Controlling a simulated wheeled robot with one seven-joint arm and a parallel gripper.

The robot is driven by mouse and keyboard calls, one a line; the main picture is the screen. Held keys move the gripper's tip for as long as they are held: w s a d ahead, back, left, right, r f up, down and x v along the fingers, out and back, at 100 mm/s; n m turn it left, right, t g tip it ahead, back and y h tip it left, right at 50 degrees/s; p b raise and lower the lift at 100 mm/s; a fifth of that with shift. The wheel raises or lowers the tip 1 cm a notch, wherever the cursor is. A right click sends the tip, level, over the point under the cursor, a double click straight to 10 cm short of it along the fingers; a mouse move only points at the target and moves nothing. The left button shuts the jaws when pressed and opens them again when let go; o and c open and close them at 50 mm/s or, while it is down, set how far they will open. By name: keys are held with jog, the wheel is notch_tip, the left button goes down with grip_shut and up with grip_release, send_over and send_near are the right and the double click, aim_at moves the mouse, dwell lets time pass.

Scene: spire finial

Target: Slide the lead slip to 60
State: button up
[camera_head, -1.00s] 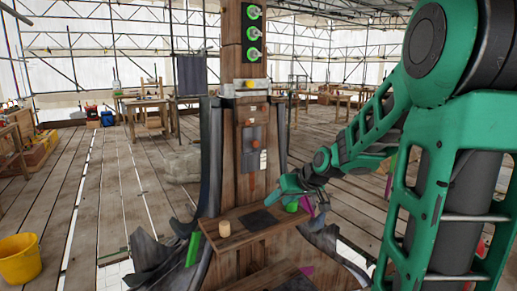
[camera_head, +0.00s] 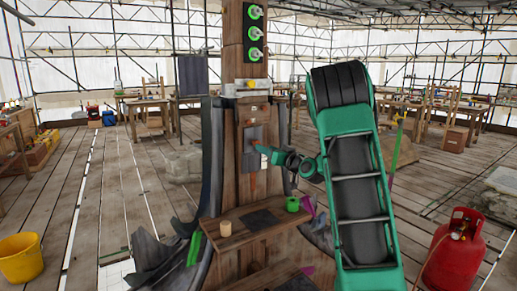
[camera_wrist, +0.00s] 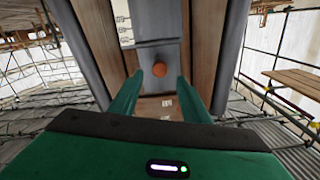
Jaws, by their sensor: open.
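The lead slip appears to be the grey plate (camera_head: 249,133) on the front of the wooden post. A round orange knob (camera_wrist: 159,69) stands out from the grey surface in the wrist view. My gripper (camera_head: 260,147) is at the plate's height, reaching in from the right. In the wrist view its two green fingers (camera_wrist: 160,80) are apart, with the knob centred just beyond their tips. No contact shows. Small white marks (camera_wrist: 167,103) show on the wood nearer the gripper, but I cannot read any number. The gripper hides part of the plate in the head view.
A wooden shelf (camera_head: 232,240) juts from the post below, holding a tan cup (camera_head: 225,228), a green cup (camera_head: 292,204) and a dark mat. Green-ringed fittings (camera_head: 255,32) sit higher on the post. Dark curved sheets flank it. A red gas bottle (camera_head: 455,255) stands at right.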

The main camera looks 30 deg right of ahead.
aim_at(255, 142)
jog(key=w, duration=0.6)
jog(key=shift+w, duration=0.35)
jog(key=shift+a, duration=0.1)
jog(key=shift+c, duration=0.6)
